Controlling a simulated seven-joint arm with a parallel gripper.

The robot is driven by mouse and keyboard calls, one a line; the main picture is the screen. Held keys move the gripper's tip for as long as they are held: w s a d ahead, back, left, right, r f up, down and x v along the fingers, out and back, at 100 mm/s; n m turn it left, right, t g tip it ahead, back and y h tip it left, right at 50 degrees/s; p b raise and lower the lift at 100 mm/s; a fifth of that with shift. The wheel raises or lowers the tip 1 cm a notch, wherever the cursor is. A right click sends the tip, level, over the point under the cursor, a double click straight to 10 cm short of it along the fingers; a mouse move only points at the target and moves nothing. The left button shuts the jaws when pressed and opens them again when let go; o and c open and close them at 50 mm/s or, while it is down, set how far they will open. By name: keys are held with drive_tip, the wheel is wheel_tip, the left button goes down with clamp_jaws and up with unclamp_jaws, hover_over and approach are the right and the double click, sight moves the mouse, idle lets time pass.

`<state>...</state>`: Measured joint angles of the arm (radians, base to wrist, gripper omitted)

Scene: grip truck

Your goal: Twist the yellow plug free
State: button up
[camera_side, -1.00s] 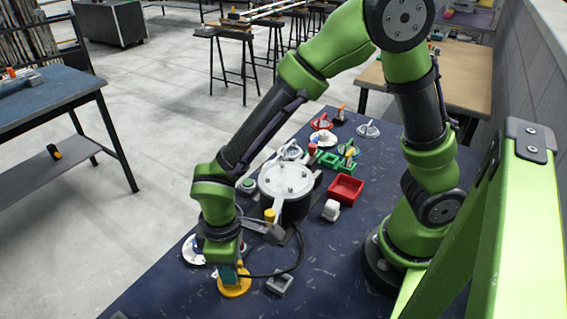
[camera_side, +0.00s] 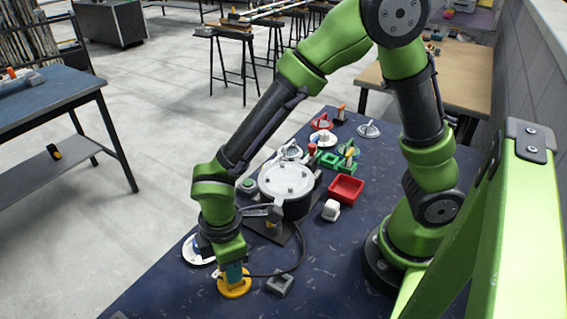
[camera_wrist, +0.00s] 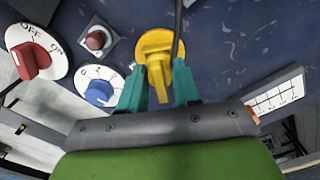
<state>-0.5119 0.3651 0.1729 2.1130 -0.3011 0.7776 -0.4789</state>
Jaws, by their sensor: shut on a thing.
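The yellow plug (camera_side: 233,289) is a round flange with a raised grip, low on the near left part of the dark blue table. In the wrist view the yellow plug (camera_wrist: 153,43) shows its flange and its grip bar, which points toward the camera's lower edge. A dark cable runs up past it. My gripper (camera_side: 232,272) points down over the plug. In the wrist view my gripper (camera_wrist: 159,80) has its teal fingers on either side of the grip bar, shut on it. I cannot see whether the flange is off the surface beneath.
A blue knob on a white dial (camera_wrist: 97,85), a red OFF/ON knob (camera_wrist: 37,58) and a red button (camera_wrist: 97,40) lie left of the plug. A grey block (camera_side: 280,283) sits to its right. A large round metal housing (camera_side: 287,178) and a red tray (camera_side: 346,189) stand behind.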

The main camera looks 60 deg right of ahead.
drive_tip(key=n, duration=0.4)
drive_tip(key=shift+f, duration=0.15)
drive_tip(key=n, duration=0.4)
drive_tip(key=shift+s, duration=0.15)
drive_tip(key=o, duration=0.7)
drive_tip(key=shift+d, duration=0.1)
drive_tip(key=shift+r, duration=3.9)
